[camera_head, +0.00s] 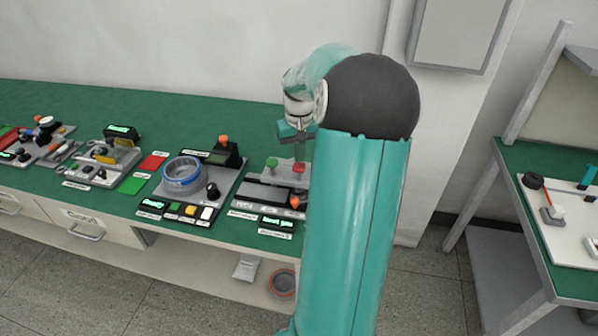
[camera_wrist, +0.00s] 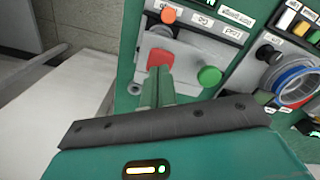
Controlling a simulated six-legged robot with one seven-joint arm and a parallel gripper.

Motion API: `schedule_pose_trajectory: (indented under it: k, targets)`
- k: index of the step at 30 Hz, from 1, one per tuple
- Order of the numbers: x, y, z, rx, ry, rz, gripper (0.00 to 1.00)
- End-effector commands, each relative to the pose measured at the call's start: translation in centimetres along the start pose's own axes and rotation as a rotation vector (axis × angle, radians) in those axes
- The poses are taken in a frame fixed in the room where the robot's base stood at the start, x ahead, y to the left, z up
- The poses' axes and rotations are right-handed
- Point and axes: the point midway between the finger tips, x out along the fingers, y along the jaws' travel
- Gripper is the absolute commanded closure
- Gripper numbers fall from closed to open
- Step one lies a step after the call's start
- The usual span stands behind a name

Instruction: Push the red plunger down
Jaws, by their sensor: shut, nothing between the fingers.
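The red plunger (camera_head: 299,168) stands on a grey station at the right end of the green bench. It also shows in the wrist view (camera_wrist: 159,58), just beyond my fingertips. A green plunger (camera_head: 272,162) stands to its left in the head view and to its right in the wrist view (camera_wrist: 209,76). My gripper (camera_wrist: 158,72) is shut and empty, its two green fingers together. In the head view my gripper (camera_head: 301,152) points down directly above the red plunger. I cannot tell whether the fingertips touch it. My arm hides the station's right side.
Left of this station is a board with a blue-rimmed hub motor (camera_head: 183,173), a black knob (camera_head: 213,190) and coloured buttons. An orange knob (camera_head: 295,203) sits at the station's front. A second table (camera_head: 548,240) stands at the right, beyond a gap.

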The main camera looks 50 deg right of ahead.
Motion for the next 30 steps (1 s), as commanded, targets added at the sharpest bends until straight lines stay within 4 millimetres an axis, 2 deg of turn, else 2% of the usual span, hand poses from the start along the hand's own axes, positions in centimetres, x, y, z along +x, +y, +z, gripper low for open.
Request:
schedule_pose_trajectory:
  k: [30]
  targets:
    - [2.6, 0.0, 0.0, 0.000, -0.001, 0.000, 1.00]
